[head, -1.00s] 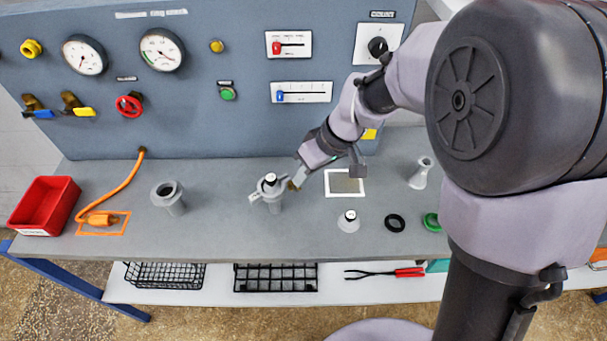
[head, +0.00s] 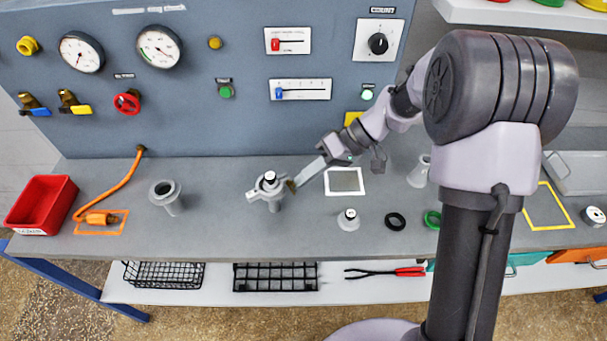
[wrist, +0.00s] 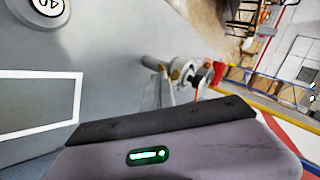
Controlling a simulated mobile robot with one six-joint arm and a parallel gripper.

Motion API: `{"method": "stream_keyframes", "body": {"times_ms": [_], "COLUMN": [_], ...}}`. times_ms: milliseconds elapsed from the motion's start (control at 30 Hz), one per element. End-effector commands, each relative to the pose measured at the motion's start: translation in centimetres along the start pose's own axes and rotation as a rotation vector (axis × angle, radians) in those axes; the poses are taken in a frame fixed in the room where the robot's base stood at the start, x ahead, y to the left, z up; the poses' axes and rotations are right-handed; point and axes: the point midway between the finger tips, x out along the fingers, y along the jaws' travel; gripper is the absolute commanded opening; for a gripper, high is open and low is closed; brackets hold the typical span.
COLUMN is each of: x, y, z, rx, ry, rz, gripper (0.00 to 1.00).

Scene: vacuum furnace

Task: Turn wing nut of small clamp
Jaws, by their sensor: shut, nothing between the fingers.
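The small clamp (head: 264,188) sits around the top of an upright grey fitting near the middle of the bench. A black-and-white cap is on top of it. A small brownish part (head: 291,186), which looks like the wing nut, is on its right side. My gripper (head: 298,179) is shut and empty, reaching in from the upper right with its tips at or very near that part; I cannot tell whether they touch. The clamp (wrist: 181,70) also shows in the wrist view, just beyond my fingers, which partly cover it. The wing nut is not clear there.
An open grey flanged fitting (head: 165,195) stands to the left. A small capped white piece (head: 348,221), a black ring (head: 395,221) and a green ring (head: 432,219) lie to the right. A white-framed square (head: 344,192) is marked nearby. The blue-grey panel (head: 200,120) rises behind.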

Motion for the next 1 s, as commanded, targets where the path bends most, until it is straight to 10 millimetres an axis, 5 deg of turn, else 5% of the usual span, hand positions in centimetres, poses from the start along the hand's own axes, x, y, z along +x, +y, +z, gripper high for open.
{"method": "stream_keyframes", "body": {"times_ms": [300,1000], "x": [0.31,0.52], "y": [0.61,0.85], "z": [0.13,0.22], "rx": [0.060,0.057], "ry": [0.014,0.013], "rz": [-0.204,-0.197], "gripper": [0.00,0.00]}}
